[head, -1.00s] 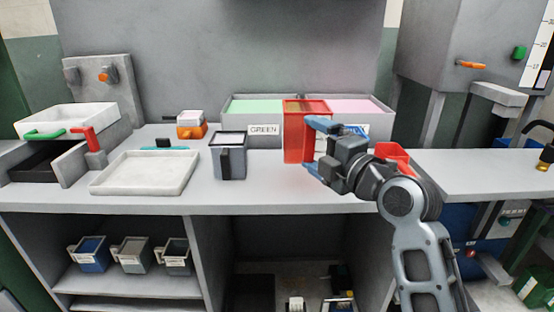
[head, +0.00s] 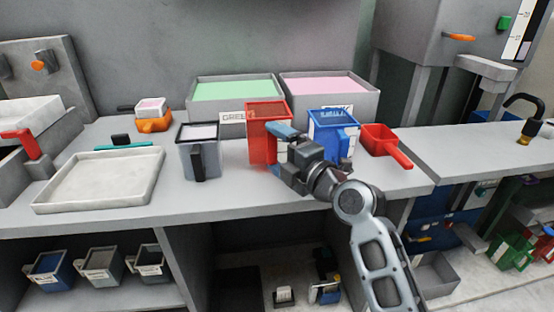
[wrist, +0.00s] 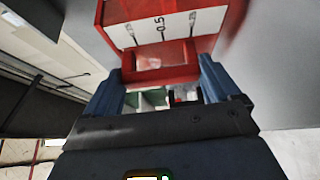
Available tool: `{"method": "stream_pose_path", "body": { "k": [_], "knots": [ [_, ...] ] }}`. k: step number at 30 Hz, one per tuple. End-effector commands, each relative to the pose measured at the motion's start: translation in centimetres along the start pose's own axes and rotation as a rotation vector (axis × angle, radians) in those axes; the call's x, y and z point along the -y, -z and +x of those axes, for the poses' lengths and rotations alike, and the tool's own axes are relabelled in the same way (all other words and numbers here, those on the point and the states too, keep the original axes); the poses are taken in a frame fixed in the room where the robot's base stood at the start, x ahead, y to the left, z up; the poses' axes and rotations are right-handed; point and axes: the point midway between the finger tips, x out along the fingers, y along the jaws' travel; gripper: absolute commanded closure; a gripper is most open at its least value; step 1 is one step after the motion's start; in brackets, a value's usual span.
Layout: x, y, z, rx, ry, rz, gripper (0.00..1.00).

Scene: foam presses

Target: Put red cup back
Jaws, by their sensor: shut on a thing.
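The red cup (head: 261,125) is a tall, square, see-through vessel in front of the green bin, near the middle of the head view. My gripper (head: 285,133) is at its right side, shut on its handle. In the wrist view the red cup (wrist: 160,28) shows its white scale marked 0.5, with its handle between my two blue fingers (wrist: 160,80). The cup looks upright. I cannot tell whether its base touches the counter or hangs just above it.
A grey cup (head: 199,158) stands left of the red cup, a blue cup (head: 334,128) right of it. A red scoop (head: 380,138) lies further right. The green bin (head: 205,112) and pink bin (head: 360,102) stand behind. A white tray (head: 60,200) is at left. The shelf below holds small cups.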

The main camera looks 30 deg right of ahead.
Motion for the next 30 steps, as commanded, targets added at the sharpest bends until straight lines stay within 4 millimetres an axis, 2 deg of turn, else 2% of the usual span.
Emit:
{"method": "stream_pose_path", "body": {
  "k": [1, 5, 19, 20, 23, 30],
  "knots": [
    [1.0, 0.0, 0.0, 0.000, 0.004, 0.002, 0.54],
    [2.3, 0.0, 0.0, 0.000, 0.002, 0.002, 0.54],
    [2.8, 0.0, 0.0, 0.000, 0.000, 0.001, 0.54],
    [2.8, 0.0, 0.0, 0.000, 0.001, 0.001, 0.08],
    [2.7, 0.0, 0.0, 0.000, 0.001, 0.001, 0.00],
    [2.6, 0.0, 0.0, 0.000, 0.001, 0.001, 0.00]
  ]
}}
